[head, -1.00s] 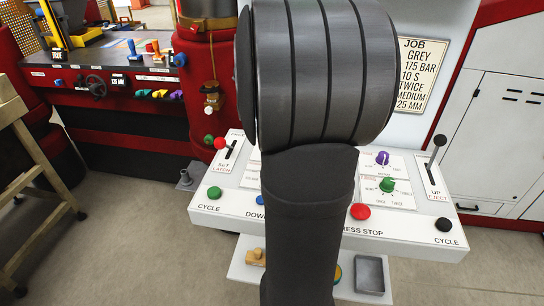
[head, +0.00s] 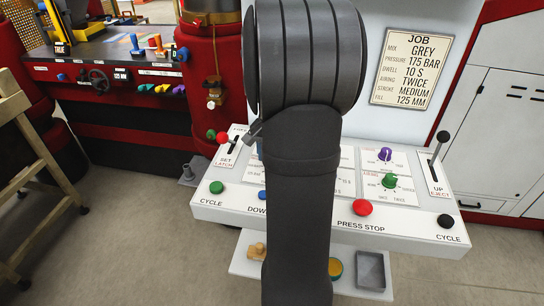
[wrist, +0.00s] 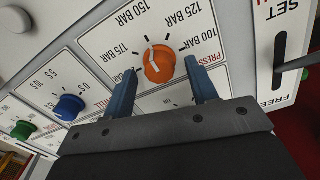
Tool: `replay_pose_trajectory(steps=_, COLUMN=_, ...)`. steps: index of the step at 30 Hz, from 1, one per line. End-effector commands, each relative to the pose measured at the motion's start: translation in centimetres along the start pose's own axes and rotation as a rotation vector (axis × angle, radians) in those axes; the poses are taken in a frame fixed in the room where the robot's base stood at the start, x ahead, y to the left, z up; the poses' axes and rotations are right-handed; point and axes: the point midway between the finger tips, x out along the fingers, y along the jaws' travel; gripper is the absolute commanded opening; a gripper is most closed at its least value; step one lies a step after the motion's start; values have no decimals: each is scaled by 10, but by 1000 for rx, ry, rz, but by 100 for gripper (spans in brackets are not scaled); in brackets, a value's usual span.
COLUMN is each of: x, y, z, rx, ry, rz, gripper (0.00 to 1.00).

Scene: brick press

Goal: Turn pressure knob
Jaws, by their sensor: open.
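The orange pressure knob (wrist: 159,64) is in the wrist view, with a white pointer line that leans toward the upper left. Marks from 100 BAR to 175 BAR surround it, and the pointer seems to lie near the 150 to 175 side. My gripper (wrist: 160,70) is open, with one blue-grey finger on each side of the knob's lower part. I cannot tell whether the fingers touch it. In the head view my arm hides the knob. A job card (head: 412,70) there reads pressure 175 BAR.
Blue (wrist: 68,107) and green (wrist: 23,130) knobs sit left in the wrist view. A slotted SET lever plate (wrist: 283,50) is at right. In the head view, purple (head: 385,154) and green knobs, a red press stop button (head: 362,207) and the eject lever (head: 439,145) stand right of my arm.

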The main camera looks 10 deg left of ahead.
Motion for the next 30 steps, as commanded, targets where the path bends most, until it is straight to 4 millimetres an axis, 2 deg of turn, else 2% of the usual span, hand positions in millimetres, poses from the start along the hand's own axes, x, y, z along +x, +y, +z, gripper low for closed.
replay_pose_trajectory(steps=10, x=4, y=0, z=0, rx=0, ry=0, rz=0, gripper=51)
replay_pose_trajectory(steps=15, x=4, y=0, z=0, rx=0, ry=0, rz=0, gripper=18)
replay_pose_trajectory(steps=17, x=4, y=0, z=0, rx=0, ry=0, rz=0, gripper=8)
replay_pose_trajectory(steps=24, x=3, y=0, z=0, rx=-17, ry=0, rz=0, gripper=8)
replay_pose_trajectory(steps=30, x=4, y=0, z=0, rx=-99, ry=-1, rz=0, gripper=8)
